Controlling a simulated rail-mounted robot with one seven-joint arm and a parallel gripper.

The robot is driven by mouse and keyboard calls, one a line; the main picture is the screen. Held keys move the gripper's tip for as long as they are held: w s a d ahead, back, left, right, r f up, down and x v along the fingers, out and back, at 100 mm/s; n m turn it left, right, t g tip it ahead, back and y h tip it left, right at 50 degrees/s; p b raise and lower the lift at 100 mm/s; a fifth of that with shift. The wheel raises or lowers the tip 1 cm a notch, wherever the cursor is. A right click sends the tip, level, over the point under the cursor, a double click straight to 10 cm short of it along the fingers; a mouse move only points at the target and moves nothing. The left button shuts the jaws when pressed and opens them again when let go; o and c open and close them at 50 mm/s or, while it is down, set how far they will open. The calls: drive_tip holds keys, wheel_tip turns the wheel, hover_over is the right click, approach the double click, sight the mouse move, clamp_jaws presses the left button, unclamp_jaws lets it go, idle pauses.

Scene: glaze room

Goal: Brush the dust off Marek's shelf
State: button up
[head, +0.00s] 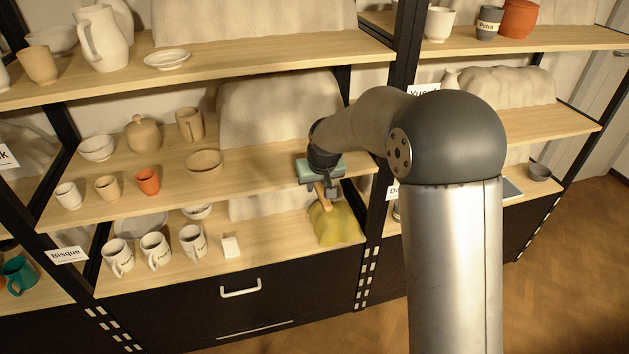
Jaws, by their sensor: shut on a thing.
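My gripper (326,184) is in the middle bay, at the right end between the middle and bottom boards. It is shut on a wooden handle (322,194) that slopes down to a yellow, ridged mass (335,222) on the bottom board (275,247). The yellow mass looks like the head of a duster or brush; the join is hard to make out. A label ending in "k" (7,156) is cut off at the left edge; I cannot tell which board is Marek's. No dust can be made out at this size.
Several named mugs (156,251) and a small white block (231,247) stand left on the bottom board. Cups and a tan bowl (204,163) stand on the middle board (250,172). A dark post (375,215) is close right of my gripper. Pale lumpy shapes (275,110) fill the back.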

drive_tip(key=shift+s+d+f+b, duration=0.1)
drive_tip(key=shift+s+d+b, duration=0.05)
drive_tip(key=shift+s, duration=0.25)
drive_tip(key=shift+s+d+b, duration=0.1)
drive_tip(key=shift+s+b, duration=0.05)
drive_tip(key=shift+s, duration=0.25)
drive_tip(key=v, duration=0.1)
drive_tip(key=p+v, duration=0.1)
drive_tip(key=v, duration=0.1)
drive_tip(key=shift+w+a+r+p, duration=0.1)
drive_tip(key=shift+w+r+p, duration=0.05)
drive_tip(key=shift+r+p, duration=1.55)
drive_tip(key=shift+r, duration=1.05)
